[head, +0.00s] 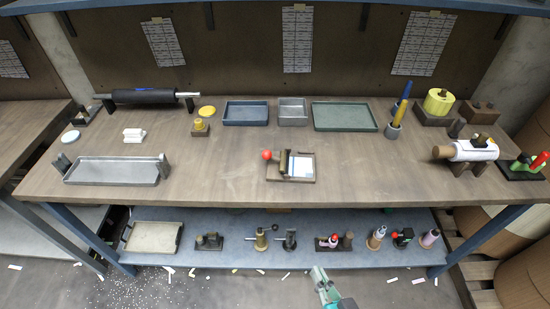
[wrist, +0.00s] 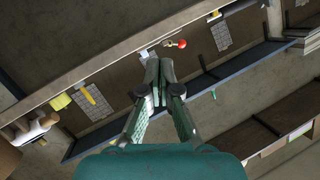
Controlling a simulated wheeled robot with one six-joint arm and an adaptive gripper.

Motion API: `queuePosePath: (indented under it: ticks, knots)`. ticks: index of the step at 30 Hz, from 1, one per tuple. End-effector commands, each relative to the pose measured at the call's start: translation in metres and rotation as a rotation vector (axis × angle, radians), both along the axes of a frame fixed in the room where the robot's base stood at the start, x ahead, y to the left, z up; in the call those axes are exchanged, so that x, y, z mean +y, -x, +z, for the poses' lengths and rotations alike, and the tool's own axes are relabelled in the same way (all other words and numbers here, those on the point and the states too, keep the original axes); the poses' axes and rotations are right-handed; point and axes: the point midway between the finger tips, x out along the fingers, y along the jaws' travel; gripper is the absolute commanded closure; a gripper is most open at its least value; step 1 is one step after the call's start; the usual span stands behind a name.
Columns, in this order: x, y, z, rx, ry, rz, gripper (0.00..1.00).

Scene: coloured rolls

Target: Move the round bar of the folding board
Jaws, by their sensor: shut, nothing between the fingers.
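What looks like the folding board (head: 306,179) lies on the workbench near its front edge, right of the middle. It is a small brown board with a pale sheet and a dark upright part. A red ball (head: 267,155) sits at its left end; a bar under the ball is too small to make out. The red ball also shows in the wrist view (wrist: 182,43), beyond my fingertips. My gripper (wrist: 157,62) is shut and empty. In the head view my gripper (head: 318,272) is low in front of the bench, apart from the board.
The workbench (head: 220,185) holds a metal tray (head: 112,171) at left, a dark roller (head: 145,97), bins and a green tray (head: 345,116) behind, and a white roll (head: 472,150) at right. The lower shelf (head: 210,258) carries several small tools. Bench top around the board is clear.

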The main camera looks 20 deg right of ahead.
Motion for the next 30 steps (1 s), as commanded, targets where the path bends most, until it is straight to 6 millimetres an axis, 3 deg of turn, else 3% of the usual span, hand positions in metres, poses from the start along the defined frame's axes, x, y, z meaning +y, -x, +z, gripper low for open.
queuePosePath:
  ticks: [3, 15, 23, 30]
  knots:
    - [0.001, -0.040, 0.010, -0.016, -0.075, -0.030, 1.00]
    - [0.002, -0.156, 0.069, -0.065, -0.362, -0.170, 1.00]
    - [0.002, -0.196, 0.102, -0.090, -0.493, -0.238, 1.00]
    - [0.000, -0.210, 0.105, -0.094, -0.516, -0.251, 1.00]
